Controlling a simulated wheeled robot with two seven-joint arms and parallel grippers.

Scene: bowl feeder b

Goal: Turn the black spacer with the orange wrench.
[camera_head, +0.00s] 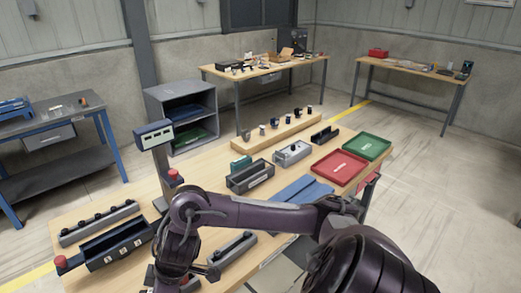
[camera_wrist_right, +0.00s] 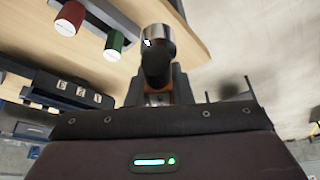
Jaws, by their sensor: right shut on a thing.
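My right arm reaches across the table from the lower right. In the wrist view my right gripper (camera_wrist_right: 157,88) is shut on a tool, seemingly the orange wrench (camera_wrist_right: 155,62). It shows a dark shank, a silver ring-like end and a little orange between the jaws; the rest is hidden. In the head view the jaws are at the bottom edge, mostly hidden by my wrist. I cannot pick out the black spacer for sure. Small black pieces stand on a long grey rail (camera_head: 100,224) at the left. My left gripper is not in view.
A black bin (camera_head: 116,243) and a post with a display (camera_head: 154,135) stand close to my right wrist. Grey bins, a blue tray (camera_head: 303,190), a red tray (camera_head: 341,167) and a green tray (camera_head: 366,147) lie farther right. The wrist view shows a red (camera_wrist_right: 70,18) and a green cylinder (camera_wrist_right: 115,42).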

